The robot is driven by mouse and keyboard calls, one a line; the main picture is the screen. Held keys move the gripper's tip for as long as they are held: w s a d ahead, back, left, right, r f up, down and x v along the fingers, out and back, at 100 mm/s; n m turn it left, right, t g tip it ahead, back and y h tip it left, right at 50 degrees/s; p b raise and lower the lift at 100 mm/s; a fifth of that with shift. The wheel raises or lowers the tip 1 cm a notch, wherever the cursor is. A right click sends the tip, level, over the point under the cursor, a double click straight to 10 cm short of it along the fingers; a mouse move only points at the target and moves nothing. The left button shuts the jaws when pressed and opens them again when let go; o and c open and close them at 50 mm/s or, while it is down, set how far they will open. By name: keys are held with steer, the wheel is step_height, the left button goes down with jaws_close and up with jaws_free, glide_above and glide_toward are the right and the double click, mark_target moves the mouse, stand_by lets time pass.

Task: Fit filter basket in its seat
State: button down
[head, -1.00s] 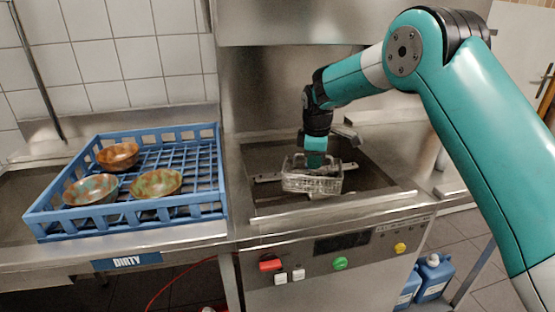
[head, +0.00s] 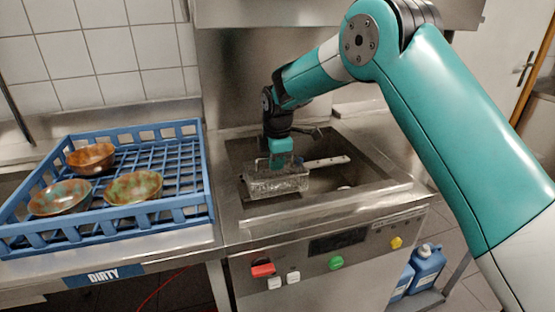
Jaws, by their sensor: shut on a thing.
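The filter basket (head: 276,183) is a grey mesh box in the middle of the head view, over the sunken tank of the dishwasher (head: 325,212). My gripper (head: 281,160) points down at the basket and is shut on it from above; the fingertips are partly hidden by the basket's rim and handle. The basket hangs near the left part of the tank, slightly tilted. A pale wash arm (head: 328,161) shows in the tank to its right. The seat cannot be made out clearly; the basket and gripper hide part of the tank floor.
A blue rack (head: 108,225) with three stained bowls (head: 137,187) stands on the left counter, above a DIRTY label (head: 117,275). The front panel carries red, green and yellow buttons. Blue canisters (head: 427,262) stand low at the right. The tank's right side is open.

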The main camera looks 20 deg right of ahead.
step_height(320, 180, down, 8)
steer(key=b, duration=0.6)
steer(key=shift+d+r, duration=0.1)
steer(key=shift+f, duration=0.75)
steer(key=shift+d+f, duration=0.1)
steer(key=shift+f, duration=0.3)
stand_by(0.5)
steer(key=c, duration=1.1)
jaws_free()
steer(key=r, duration=0.5)
steer(key=s+r, duration=0.1)
steer(key=r, duration=0.5)
steer(key=s+r, duration=0.1)
steer(key=r, duration=0.5)
steer(key=shift+s+r, duration=0.2)
steer(key=shift+d, duration=0.1)
